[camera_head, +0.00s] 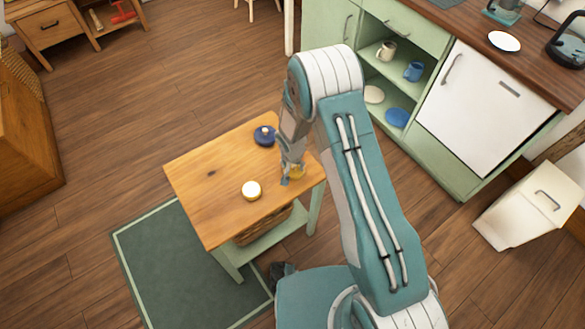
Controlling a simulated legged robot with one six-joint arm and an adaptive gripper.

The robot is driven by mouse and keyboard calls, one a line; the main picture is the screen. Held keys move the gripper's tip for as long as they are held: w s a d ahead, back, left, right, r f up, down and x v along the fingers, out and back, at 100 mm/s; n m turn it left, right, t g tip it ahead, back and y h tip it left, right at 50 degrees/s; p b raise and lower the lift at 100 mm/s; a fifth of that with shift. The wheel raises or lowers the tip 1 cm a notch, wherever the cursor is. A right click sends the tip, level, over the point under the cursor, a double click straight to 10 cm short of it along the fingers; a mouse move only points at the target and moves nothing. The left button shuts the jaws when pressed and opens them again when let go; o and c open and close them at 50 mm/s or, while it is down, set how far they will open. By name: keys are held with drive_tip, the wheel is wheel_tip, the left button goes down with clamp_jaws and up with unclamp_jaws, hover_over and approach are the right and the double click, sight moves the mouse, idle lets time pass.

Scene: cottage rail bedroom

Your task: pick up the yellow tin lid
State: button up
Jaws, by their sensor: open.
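A small wooden-topped table (205,185) stands in the middle of the view. A yellow thing, which looks like the yellow tin lid (299,172), sits at the table's right side, partly hidden behind my gripper. My gripper (291,174) points down right at it, open; a grey-blue fingertip shows on its near left side. I cannot tell whether the fingers touch it or stand around it.
A round cream-topped thing with a yellowish side (251,190) sits left of my gripper on the table. A dark blue round thing with a pale knob (264,135) sits behind. Green cabinets (320,25) and a white bin (525,205) stand right.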

drive_tip(key=shift+d, duration=0.3)
clamp_jaws()
drive_tip(key=shift+a, duration=0.1)
drive_tip(key=shift+r, duration=0.1)
